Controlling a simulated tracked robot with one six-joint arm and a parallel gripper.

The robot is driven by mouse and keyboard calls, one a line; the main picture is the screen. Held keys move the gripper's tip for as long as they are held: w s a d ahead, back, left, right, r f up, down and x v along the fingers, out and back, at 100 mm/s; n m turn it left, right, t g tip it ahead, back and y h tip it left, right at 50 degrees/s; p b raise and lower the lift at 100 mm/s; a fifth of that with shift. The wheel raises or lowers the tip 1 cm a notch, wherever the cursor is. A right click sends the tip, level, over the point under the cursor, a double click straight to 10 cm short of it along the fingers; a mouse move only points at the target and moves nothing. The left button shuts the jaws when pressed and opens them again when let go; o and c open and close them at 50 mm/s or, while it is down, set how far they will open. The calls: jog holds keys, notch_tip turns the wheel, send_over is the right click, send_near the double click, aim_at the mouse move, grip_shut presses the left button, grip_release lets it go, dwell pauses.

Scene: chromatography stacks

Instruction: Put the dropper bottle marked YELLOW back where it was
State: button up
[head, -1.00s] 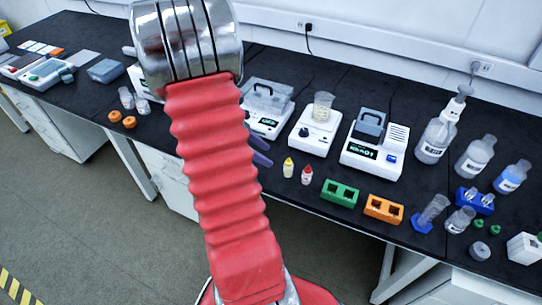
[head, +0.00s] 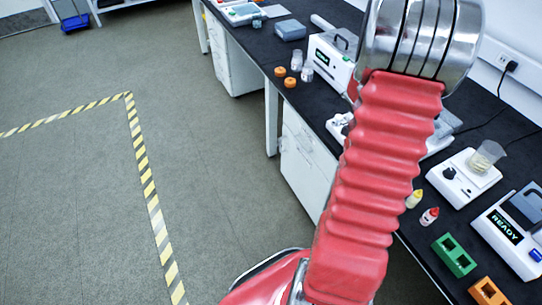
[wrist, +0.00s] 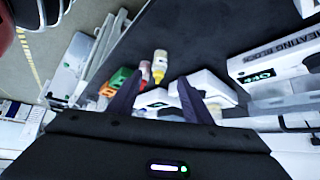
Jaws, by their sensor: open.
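The yellow-capped dropper bottle (head: 414,199) stands on the black bench, just right of my red arm in the head view. A red-capped dropper bottle (head: 429,217) stands beside it. In the wrist view the yellow-capped bottle (wrist: 160,66) shows beyond my gripper (wrist: 160,77), in the gap between the two spread dark fingers. The red-capped bottle (wrist: 144,72) is just left of it there. Nothing is held. My gripper is hidden behind my arm in the head view. The bottle labels are too small to read.
A green rack (head: 455,255) and an orange rack (head: 488,291) sit nearer the bench's front edge. A hotplate with a beaker (head: 470,178) and a block heater reading READY (head: 508,235) stand behind. Orange pieces (head: 290,82) lie farther left. Striped tape (head: 145,170) marks open floor.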

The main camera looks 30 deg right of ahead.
jog(key=w+a+r+n+t, duration=0.3)
jog(key=w+a+r+n, duration=0.35)
jog(key=a, duration=0.35)
jog(key=w+a+r+n+t, duration=0.3)
jog(key=w+a+r+n, duration=0.3)
jog(key=a, duration=0.3)
jog(key=a+r+n+t+y, duration=0.2)
jog(key=a+r+n+t, duration=0.1)
jog(key=a+n, duration=0.6)
jog(key=a+r+n+t+y, duration=0.1)
jog(key=a+r+n+t, duration=0.2)
jog(key=a+n, duration=0.6)
jog(key=s+a+r, duration=0.1)
jog(key=a, duration=0.5)
jog(key=shift+t+y, duration=0.3)
jog(key=shift+y, duration=0.1)
jog(key=shift+c, duration=0.3)
